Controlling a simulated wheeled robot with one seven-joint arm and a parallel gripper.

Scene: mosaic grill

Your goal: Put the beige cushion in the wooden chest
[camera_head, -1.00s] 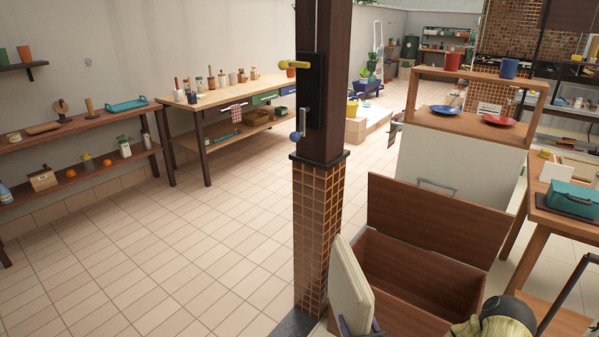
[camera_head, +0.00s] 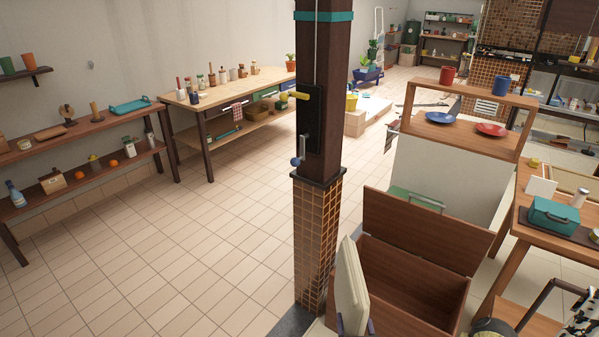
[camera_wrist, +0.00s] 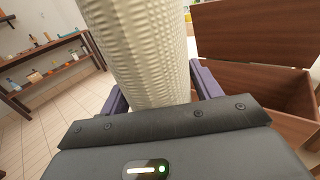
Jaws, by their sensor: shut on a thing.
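The beige cushion (camera_head: 351,287) stands on edge, nearly upright, at the left side of the wooden chest (camera_head: 378,275) in the head view. In the wrist view the cushion (camera_wrist: 146,50) has a knobbly surface and fills the space between the two purple fingers. My gripper (camera_wrist: 155,88) is shut on it. In the head view only small parts of the fingers show at the cushion's lower edge. The chest's lid stands open at the back, and the visible inside is bare. The chest (camera_wrist: 270,85) lies to the right of the cushion in the wrist view.
A tiled pillar (camera_head: 317,230) stands close to the left of the cushion and chest. A wooden table (camera_head: 525,230) with a teal toolbox (camera_head: 553,214) is at the right. A white cabinet (camera_head: 450,180) stands behind the chest. The tiled floor at left is clear.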

